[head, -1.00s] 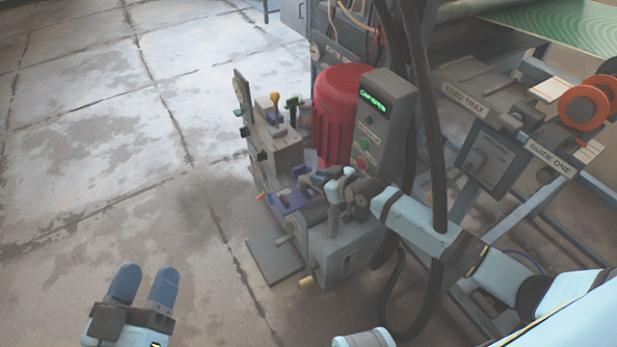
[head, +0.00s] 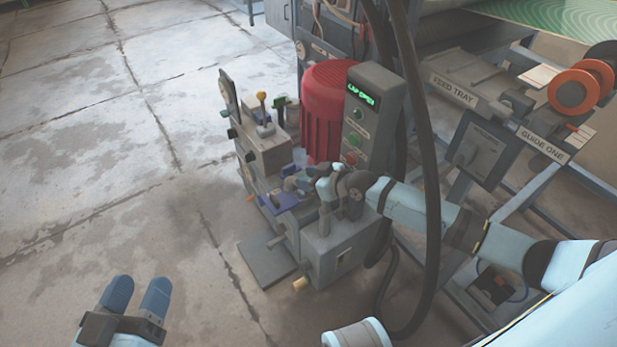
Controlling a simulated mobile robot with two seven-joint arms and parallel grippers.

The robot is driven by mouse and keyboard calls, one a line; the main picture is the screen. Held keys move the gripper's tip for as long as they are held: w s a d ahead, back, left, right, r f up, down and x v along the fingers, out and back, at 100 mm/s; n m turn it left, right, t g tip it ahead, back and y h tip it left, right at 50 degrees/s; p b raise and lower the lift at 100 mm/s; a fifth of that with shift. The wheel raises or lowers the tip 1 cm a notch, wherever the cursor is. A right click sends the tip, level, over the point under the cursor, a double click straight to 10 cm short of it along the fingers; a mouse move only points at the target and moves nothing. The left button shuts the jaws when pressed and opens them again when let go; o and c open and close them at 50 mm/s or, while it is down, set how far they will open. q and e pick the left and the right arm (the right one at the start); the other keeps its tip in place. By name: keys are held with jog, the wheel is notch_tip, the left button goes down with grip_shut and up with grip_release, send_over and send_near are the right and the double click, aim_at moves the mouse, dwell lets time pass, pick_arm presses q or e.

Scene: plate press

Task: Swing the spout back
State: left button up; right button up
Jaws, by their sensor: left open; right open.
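A small grey press machine (head: 335,250) stands on the floor in the middle of the head view, with a red ribbed motor (head: 326,112) and a grey control box (head: 373,105) with a lit green display. A blue-purple piece (head: 275,203) sits low on its front left side; I cannot tell for sure which part is the spout. My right gripper (head: 295,184) is open over the machine, close to this piece; its fingers are small and partly blend with machine parts, so contact cannot be told. My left gripper (head: 137,291) is open and empty over bare floor at the lower left.
A thick black hose (head: 421,150) hangs beside my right arm. The feed tray (head: 452,90), the guide one label (head: 542,145) and orange reels (head: 574,90) are on the frame at right. A flat plate (head: 265,258) lies at the machine's foot. The floor at left is clear.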

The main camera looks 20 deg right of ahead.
jog(key=shift+s, duration=0.1)
pick_arm(q)
notch_tip(320, 180, up, 7)
jog(key=t+p, duration=0.2)
jog(key=p, duration=0.3)
jog(key=shift+s+a+f+n+t, duration=0.2)
jog(key=shift+a+n+t, duration=0.1)
jog(key=shift+t, duration=0.1)
pick_arm(e)
jog(key=v, duration=1.3)
jog(key=shift+s+d+r, duration=0.15)
jog(key=shift+s+r, duration=0.05)
jog(key=shift+r, duration=0.05)
